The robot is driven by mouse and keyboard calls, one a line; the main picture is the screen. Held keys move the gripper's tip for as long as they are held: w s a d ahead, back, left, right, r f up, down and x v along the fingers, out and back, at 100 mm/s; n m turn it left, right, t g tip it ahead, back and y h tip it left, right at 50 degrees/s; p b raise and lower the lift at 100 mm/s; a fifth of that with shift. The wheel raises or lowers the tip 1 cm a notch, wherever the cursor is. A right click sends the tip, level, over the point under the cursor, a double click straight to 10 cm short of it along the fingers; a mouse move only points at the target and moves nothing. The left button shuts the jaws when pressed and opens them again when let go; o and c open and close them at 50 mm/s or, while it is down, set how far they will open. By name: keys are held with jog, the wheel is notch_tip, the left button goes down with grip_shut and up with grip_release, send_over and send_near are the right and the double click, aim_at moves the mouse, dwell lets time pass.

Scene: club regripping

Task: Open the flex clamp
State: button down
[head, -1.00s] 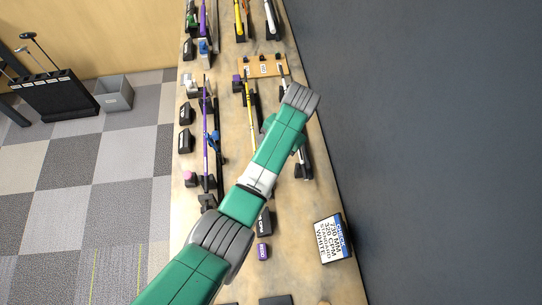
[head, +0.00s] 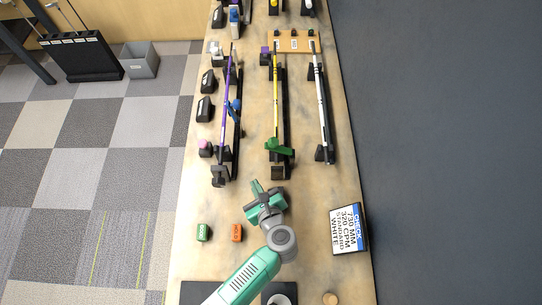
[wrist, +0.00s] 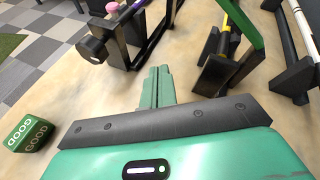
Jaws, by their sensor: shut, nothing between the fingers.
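A green clamp (head: 280,146) with a raised green arm stands at the near end of the middle rack, by the yellow shaft (head: 275,95); I take it to be the flex clamp. In the wrist view its green arm (wrist: 246,50) rises at upper right, beside a black block. Whether its jaw is open or shut cannot be told. My gripper (head: 262,186) is just in front of the middle rack, apart from the clamp. In the wrist view its green fingertips (wrist: 157,82) are together with nothing between them, left of the clamp.
A purple shaft (head: 226,105) lies on the left rack and a white shaft (head: 320,95) on the right one. Green GOOD (head: 203,232) and orange HOLD (head: 237,233) blocks sit at near left. A sign (head: 348,229) stands at right. The table between is mostly clear.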

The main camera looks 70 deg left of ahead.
aim_at(270, 149)
jog(key=d+r+m+t+y+b, duration=0.1)
jog(key=d+m+t+y+b, duration=0.3)
jog(key=m, duration=0.8)
jog(key=shift+m+t+h, duration=0.3)
jog(key=shift+t, duration=0.6)
jog(key=w+a+r+p, duration=0.1)
jog(key=w+a, duration=0.1)
jog(key=a, duration=0.1)
jog(key=w+a+r+p, duration=0.1)
jog(key=w+a, duration=0.1)
jog(key=a, duration=0.1)
jog(key=w+a+r+p, duration=0.1)
jog(key=w+a, duration=0.1)
jog(key=a, duration=0.1)
jog(key=shift+w+a+r, duration=0.15)
jog(key=shift+a+r, duration=0.1)
jog(key=shift+r, duration=0.15)
jog(key=shift+r, duration=0.2)
jog(key=shift+w+r+m+p, duration=0.15)
jog(key=shift+m+p, duration=0.15)
jog(key=shift+p, duration=0.35)
